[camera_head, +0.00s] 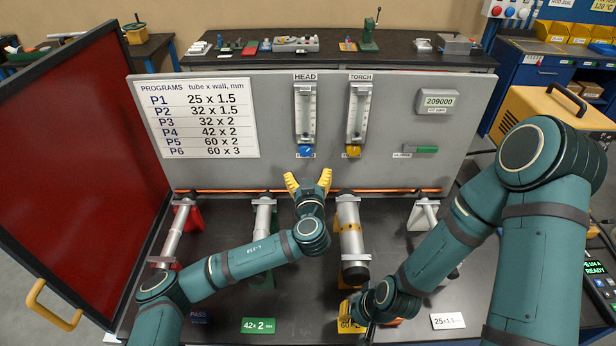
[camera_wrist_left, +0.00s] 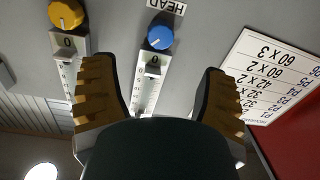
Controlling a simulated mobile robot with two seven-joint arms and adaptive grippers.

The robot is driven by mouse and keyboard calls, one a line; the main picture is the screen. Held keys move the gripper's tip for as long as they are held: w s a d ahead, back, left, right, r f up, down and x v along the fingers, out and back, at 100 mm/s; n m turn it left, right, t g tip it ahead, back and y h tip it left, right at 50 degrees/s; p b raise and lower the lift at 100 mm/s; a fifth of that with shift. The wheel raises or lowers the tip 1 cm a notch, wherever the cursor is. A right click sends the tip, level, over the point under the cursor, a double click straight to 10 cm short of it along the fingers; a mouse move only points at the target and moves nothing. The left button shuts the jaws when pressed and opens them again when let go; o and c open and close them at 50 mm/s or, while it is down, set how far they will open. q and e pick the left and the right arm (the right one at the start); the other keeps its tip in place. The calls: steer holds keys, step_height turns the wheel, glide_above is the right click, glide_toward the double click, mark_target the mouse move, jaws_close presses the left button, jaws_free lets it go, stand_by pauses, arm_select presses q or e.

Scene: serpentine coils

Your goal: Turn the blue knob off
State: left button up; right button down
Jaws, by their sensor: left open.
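The blue knob (camera_head: 306,151) sits at the foot of the HEAD gauge (camera_head: 305,110) on the grey upright panel. It also shows in the left wrist view (camera_wrist_left: 160,37), where the picture is upside down. My left gripper (camera_head: 308,180) is open and empty, just below and in front of the blue knob. In the left wrist view the knob lies beyond the gap between its fingers (camera_wrist_left: 155,75), apart from both. My right gripper (camera_head: 368,305) is low over the bench; its jaws are mostly hidden by its own wrist.
A yellow knob (camera_head: 352,151) sits under the TORCH gauge (camera_head: 357,112), right of the blue one. A program chart (camera_head: 197,120) is on the panel's left. A red door panel (camera_head: 70,165) stands open at left. Metal tubes (camera_head: 351,240) on stands line the bench below.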

mark_target(306, 153)
arm_select(q)
steer(key=shift+s, duration=0.1)
stand_by(0.3)
steer(key=w+n, duration=0.4)
steer(key=n, duration=0.7)
steer(key=w+n, duration=0.3)
steer(key=n, duration=0.9)
steer(key=w+n, duration=0.4)
steer(key=n, duration=0.7)
steer(key=shift+w+a+f+h, duration=0.15)
steer(key=shift+w+a+h, duration=0.15)
steer(key=shift+w, duration=0.05)
steer(key=c, duration=1.2)
